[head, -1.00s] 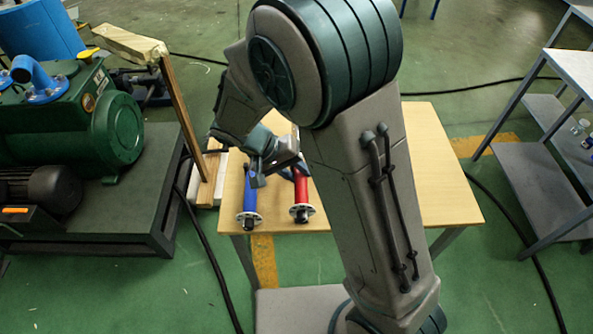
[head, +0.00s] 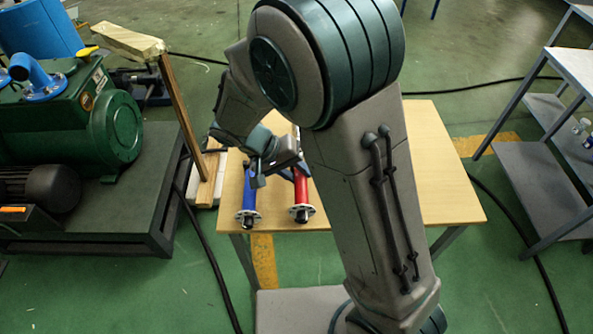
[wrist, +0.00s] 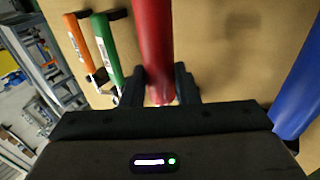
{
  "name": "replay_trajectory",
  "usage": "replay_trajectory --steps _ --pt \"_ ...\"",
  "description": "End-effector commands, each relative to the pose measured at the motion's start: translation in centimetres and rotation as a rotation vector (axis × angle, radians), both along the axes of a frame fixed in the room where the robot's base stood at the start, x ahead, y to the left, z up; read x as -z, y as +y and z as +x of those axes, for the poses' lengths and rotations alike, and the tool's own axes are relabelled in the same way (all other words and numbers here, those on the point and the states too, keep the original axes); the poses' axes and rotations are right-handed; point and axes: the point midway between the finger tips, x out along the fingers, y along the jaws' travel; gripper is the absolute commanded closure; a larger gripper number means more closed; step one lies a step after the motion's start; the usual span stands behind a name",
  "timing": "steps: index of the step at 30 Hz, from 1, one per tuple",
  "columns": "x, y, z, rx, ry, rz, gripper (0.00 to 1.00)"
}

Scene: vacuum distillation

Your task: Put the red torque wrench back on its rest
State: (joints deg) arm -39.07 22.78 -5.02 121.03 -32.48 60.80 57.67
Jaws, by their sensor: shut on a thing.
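The red torque wrench (head: 301,190) is at the near edge of the wooden table, with its round flanged end toward me. In the wrist view its red handle (wrist: 153,45) runs between the two dark fingers of my gripper (wrist: 160,88), which is shut on it. In the head view my gripper (head: 276,168) is low over the table, partly hidden by my arm. The blue wrench (head: 250,193) lies just left of the red one; its handle also shows in the wrist view (wrist: 298,92). I cannot make out the red wrench's rest or whether the wrench touches it.
Orange (wrist: 85,42) and green (wrist: 106,48) handled tools lie beside the red handle, by small dark holders. The table (head: 440,170) is clear on its right. A green pump (head: 70,125) and an upright wooden post (head: 178,110) stand left. A grey shelf unit (head: 545,170) stands right.

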Motion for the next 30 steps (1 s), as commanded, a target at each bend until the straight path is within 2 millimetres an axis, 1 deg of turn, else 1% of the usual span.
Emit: replay_trajectory --steps 21,26,27,28,29,30 --pt "1.9 0.0 0.0 0.0 -0.001 -0.001 1.0" --pt "2.1 0.0 0.0 0.0 -0.001 0.0 1.0" --pt "2.0 0.0 0.0 -0.001 -0.001 0.0 0.61" --pt "2.0 0.0 0.0 -0.001 -0.001 0.0 0.53" --pt "2.0 0.0 0.0 -0.001 -0.001 0.0 0.47" --pt "2.0 0.0 0.0 0.0 0.0 0.0 0.47"
